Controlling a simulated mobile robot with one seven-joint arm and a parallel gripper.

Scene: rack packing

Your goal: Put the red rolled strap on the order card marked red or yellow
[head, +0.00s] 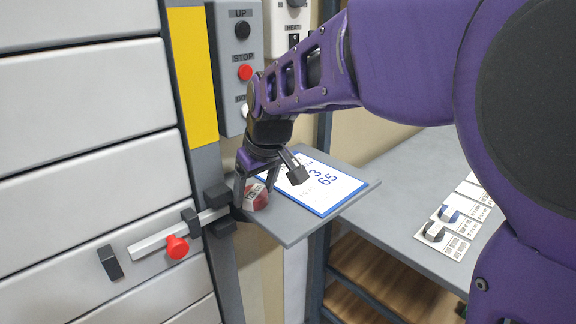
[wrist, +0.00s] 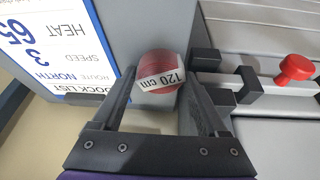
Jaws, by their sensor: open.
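The red rolled strap (head: 256,198) with a white "120 cm" label sits at the near-left corner of a small grey shelf. In the wrist view the strap (wrist: 152,66) lies between the tips of my gripper's fingers (wrist: 160,78). My gripper (head: 268,190) is open around it in the head view; I cannot tell whether either finger touches it. Order cards (head: 455,243) lie on the grey table at the right. Their markings are too small to read, and my arm hides part of that area.
A blue-edged dock list (head: 325,190) lies on the shelf. A shutter with a red-knobbed latch (head: 177,247) and a button box (head: 240,70) stand close to my gripper. The table's (head: 385,215) left part is clear.

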